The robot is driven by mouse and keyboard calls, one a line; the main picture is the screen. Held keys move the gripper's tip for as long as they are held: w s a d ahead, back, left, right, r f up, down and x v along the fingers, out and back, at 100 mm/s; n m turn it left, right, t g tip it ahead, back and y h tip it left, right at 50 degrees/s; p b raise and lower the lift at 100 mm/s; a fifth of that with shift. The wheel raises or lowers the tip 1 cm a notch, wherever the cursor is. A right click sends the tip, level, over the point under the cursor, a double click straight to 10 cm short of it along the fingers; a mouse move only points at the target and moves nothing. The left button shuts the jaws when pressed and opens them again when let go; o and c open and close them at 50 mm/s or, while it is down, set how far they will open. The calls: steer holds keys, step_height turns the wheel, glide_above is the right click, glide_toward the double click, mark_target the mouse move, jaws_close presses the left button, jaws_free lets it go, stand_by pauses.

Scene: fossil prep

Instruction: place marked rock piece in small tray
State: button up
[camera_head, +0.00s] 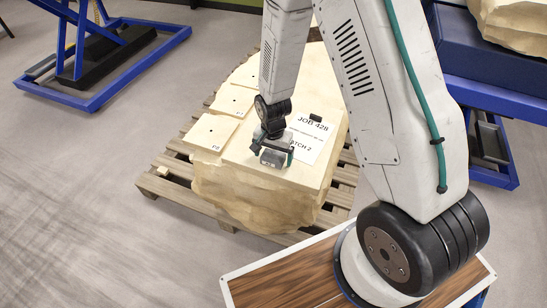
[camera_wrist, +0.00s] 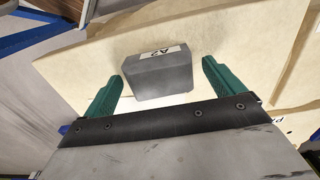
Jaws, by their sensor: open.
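A dark grey block (camera_wrist: 160,78) with a white label reading A2 lies on the pale rock surface in the wrist view. My gripper (camera_wrist: 161,72) is open, with one green finger on each side of the block and a visible gap at each side. In the head view, my gripper (camera_head: 274,156) is low over the top of the large pale rock (camera_head: 245,195), near a white paper sheet. There the block cannot be told apart from the gripper. No small tray can be clearly made out in either view.
The large rock sits on a wooden pallet (camera_head: 178,188). Several flat tan squares (camera_head: 210,132) with dark dots lie along its left side. The paper sheet (camera_head: 308,138) reads JOB 428. Blue stands (camera_head: 100,55) occupy the upper left and right. Floor at left is clear.

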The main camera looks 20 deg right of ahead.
steer(key=shift+f, duration=0.15)
steer(key=c, duration=1.4)
